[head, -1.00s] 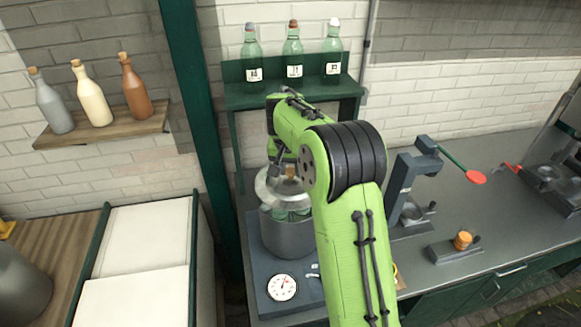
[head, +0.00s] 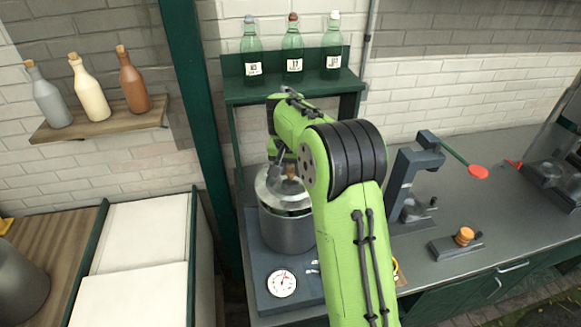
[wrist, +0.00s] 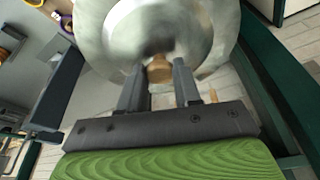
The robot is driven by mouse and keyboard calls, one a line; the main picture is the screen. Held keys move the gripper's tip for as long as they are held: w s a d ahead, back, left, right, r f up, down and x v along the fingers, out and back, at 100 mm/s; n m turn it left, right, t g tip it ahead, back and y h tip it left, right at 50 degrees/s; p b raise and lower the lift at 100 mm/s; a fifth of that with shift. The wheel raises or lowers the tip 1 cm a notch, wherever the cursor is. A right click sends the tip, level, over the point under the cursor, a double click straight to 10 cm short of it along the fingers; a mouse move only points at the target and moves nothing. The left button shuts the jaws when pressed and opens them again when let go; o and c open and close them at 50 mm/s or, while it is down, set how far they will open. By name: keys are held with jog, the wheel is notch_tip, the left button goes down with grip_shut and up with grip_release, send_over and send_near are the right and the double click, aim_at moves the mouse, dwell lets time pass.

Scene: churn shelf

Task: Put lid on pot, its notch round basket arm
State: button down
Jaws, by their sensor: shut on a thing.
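The steel lid (head: 270,190) is over the grey pot (head: 287,234) on the left part of the counter. My gripper (wrist: 159,72) is shut on the lid's wooden knob (wrist: 160,69). In the wrist view the lid (wrist: 120,35) spreads beyond my fingertips. In the head view the lid looks slightly tilted, close above the pot's rim; a little green shows under its edge. I cannot tell whether it touches the rim. My arm hides the pot's right side. The notch and the basket arm cannot be made out clearly.
A white dial (head: 282,283) lies in front of the pot. A green shelf (head: 290,90) with labelled bottles stands behind it. A grey lever press (head: 412,180) and a block with an orange knob (head: 464,237) stand to the right. A dark green post (head: 200,150) rises at left.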

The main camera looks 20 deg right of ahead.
jog(key=shift+f+b, duration=0.5)
jog(key=shift+f, duration=0.25)
jog(key=shift+f, duration=0.2)
jog(key=shift+f, duration=0.1)
jog(key=shift+f+b, duration=0.25)
jog(key=shift+b, duration=0.2)
jog(key=c, duration=0.7)
grip_release()
jog(key=shift+c, duration=0.2)
